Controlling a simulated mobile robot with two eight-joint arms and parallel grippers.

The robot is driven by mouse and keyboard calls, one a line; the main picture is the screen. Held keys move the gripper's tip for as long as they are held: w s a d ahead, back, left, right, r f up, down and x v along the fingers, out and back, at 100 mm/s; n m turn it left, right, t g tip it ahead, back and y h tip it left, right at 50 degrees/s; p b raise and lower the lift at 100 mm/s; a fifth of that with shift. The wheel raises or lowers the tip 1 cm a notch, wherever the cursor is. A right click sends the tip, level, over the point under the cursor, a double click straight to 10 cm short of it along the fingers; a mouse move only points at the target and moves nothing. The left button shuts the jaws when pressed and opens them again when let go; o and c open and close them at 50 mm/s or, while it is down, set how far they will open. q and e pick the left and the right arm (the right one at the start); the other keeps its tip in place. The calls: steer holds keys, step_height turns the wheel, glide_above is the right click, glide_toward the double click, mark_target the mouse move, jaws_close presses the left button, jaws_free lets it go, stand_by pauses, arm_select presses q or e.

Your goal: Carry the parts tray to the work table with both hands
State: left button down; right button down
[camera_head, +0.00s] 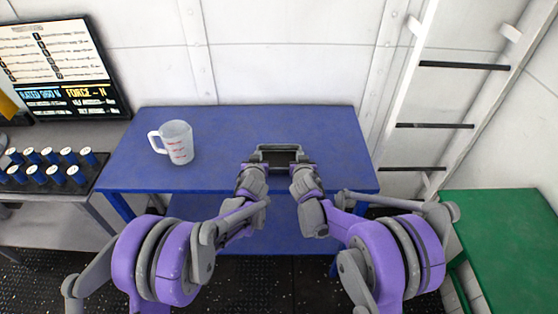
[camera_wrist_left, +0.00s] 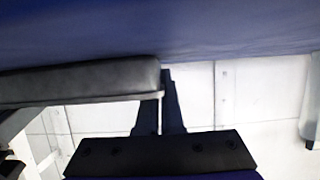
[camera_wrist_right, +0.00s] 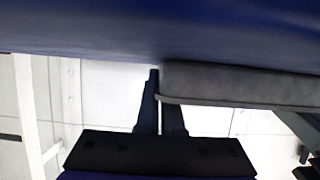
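The parts tray (camera_head: 279,148) is a small dark grey tray with a raised rim. It is at the right-of-centre part of the blue table (camera_head: 240,122), over its top. My left gripper (camera_head: 254,166) is at the tray's left end and my right gripper (camera_head: 305,166) at its right end. In the left wrist view the tray's grey side (camera_wrist_left: 80,82) reaches the narrow gap between my fingers. The right wrist view shows the same with the tray (camera_wrist_right: 235,82) on the right. Both grippers look closed on its ends. I cannot tell whether the tray touches the tabletop.
A clear measuring jug (camera_head: 177,143) stands on the blue table left of the tray. A grey bench with dark blue cylinders (camera_head: 50,157) and a screen (camera_head: 60,65) is at left. A green table (camera_head: 505,235) is at right, a ladder (camera_head: 405,100) behind.

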stand_by(0.6)
